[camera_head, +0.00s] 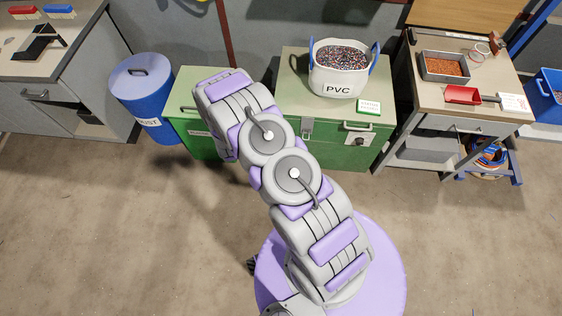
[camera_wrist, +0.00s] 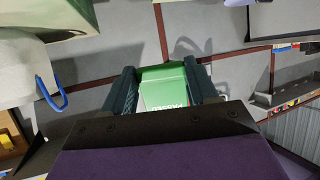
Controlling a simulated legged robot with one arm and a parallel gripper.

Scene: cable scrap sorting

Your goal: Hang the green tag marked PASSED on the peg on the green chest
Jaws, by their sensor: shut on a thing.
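In the wrist view, my gripper (camera_wrist: 160,70) is shut on the green tag (camera_wrist: 166,92). Its pale face carries the word PASSED, seen upside down, between the two dark fingers. The tag's lower part is hidden behind the gripper body. In the head view, my arm's far end hides the gripper and the held tag. The green chest (camera_head: 318,148) stands behind the arm. A pale plate with a dark round part (camera_head: 357,140) is on its front right; I cannot tell whether that is the peg.
A white PVC tub (camera_head: 337,82) with blue handles and a small green card (camera_head: 369,107) are on the chest top. A lower green box (camera_head: 186,128) and a blue bin (camera_head: 147,100) stand left. A workbench (camera_head: 433,100) stands right. The floor in front is clear.

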